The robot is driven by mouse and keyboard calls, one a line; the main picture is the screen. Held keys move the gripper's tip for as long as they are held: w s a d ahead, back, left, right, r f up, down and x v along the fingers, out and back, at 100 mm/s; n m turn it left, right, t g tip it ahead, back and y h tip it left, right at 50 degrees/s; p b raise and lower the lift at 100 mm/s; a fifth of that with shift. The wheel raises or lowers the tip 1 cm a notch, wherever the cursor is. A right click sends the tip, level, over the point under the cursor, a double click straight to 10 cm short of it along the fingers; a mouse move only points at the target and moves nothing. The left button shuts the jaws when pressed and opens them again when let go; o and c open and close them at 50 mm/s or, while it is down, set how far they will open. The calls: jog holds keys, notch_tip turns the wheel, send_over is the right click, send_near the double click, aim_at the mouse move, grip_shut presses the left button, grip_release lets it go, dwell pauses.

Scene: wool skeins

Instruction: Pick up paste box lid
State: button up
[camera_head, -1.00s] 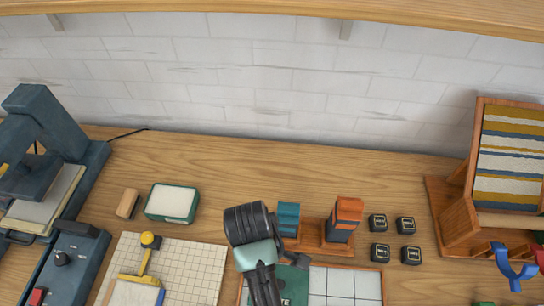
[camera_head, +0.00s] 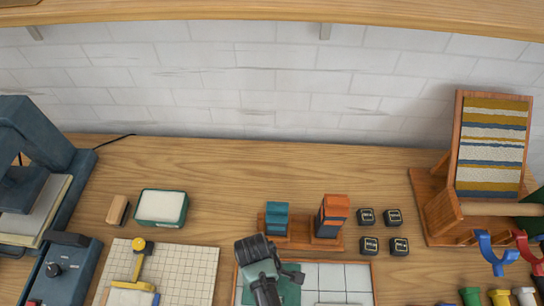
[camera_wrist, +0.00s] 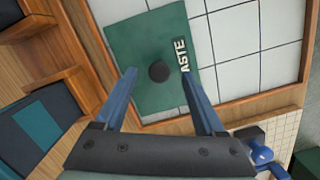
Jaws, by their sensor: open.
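The paste box lid (camera_wrist: 145,45) is a flat green plate with a round black knob (camera_wrist: 159,71) and a dark label reading "ASTE" in the wrist view. It lies on a wooden-framed tray (camera_wrist: 285,97) with white square tiles. In the head view the lid (camera_head: 291,292) is partly hidden behind my arm. My gripper (camera_wrist: 158,95) is open and empty. In the wrist view its two blue fingers reach toward the lid, one on each side of the knob's line. The knob appears just beyond the fingertips, and no contact shows.
A wooden stand with a teal block (camera_head: 277,217) and an orange-topped block (camera_head: 332,215) stands behind the tray. Several small black boxes (camera_head: 369,246) sit to its right. A gridded mat (camera_head: 195,270) lies left.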

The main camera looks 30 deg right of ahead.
jog(key=shift+d+f, duration=0.15)
jog(key=shift+f, duration=0.55)
jog(key=shift+c, duration=0.4)
grip_shut()
